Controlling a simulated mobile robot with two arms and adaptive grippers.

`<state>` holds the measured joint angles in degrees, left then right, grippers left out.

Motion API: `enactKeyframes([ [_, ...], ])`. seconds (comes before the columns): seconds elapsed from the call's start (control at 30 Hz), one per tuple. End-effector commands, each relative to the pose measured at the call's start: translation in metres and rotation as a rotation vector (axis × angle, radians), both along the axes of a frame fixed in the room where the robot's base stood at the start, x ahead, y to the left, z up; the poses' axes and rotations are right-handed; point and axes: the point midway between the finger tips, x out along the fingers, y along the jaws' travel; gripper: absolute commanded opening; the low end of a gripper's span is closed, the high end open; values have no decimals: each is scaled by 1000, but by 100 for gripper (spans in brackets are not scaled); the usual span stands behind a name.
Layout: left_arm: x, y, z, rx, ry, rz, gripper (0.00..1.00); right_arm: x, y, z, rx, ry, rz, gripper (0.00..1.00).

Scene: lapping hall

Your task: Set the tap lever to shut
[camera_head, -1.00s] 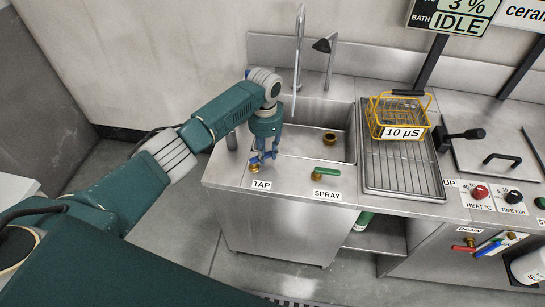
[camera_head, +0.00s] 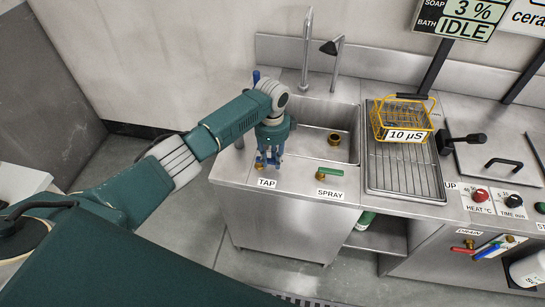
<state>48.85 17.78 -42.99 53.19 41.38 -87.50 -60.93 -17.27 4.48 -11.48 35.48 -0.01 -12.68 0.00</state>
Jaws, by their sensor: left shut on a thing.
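The tap's brass base (camera_head: 259,167) shows just behind the TAP label (camera_head: 267,183) on the sink's front deck. My left gripper (camera_head: 267,164) points down over it, shut on the tap lever. The blue fingers and my arm hide most of the lever, so its exact angle cannot be told. The spray lever (camera_head: 336,170), green on a brass base, lies to the right, behind the SPRAY label, apart from the gripper. My right gripper is not in view.
A yellow basket (camera_head: 400,118) sits on the drain rack (camera_head: 406,185) at right.

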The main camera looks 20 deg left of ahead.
Motion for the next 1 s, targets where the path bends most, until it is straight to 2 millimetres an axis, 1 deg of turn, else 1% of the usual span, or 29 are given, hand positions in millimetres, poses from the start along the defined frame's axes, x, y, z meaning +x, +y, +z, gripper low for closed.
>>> enactKeyframes([
  [0.47,0,1,0,1,0,-20,0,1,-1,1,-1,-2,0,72],
  [0.5,0,1,0,2,0,-20,30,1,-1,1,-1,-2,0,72],
  [0.57,0,1,0,1,0,-19,42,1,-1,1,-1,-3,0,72],
  [0.6,0,1,0,1,0,-19,46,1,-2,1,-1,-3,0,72],
  [0.87,0,0,1,0,-1,-16,46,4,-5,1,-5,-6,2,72],
  [1.0,1,1,10,0,-2,-16,46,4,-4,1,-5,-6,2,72],
])
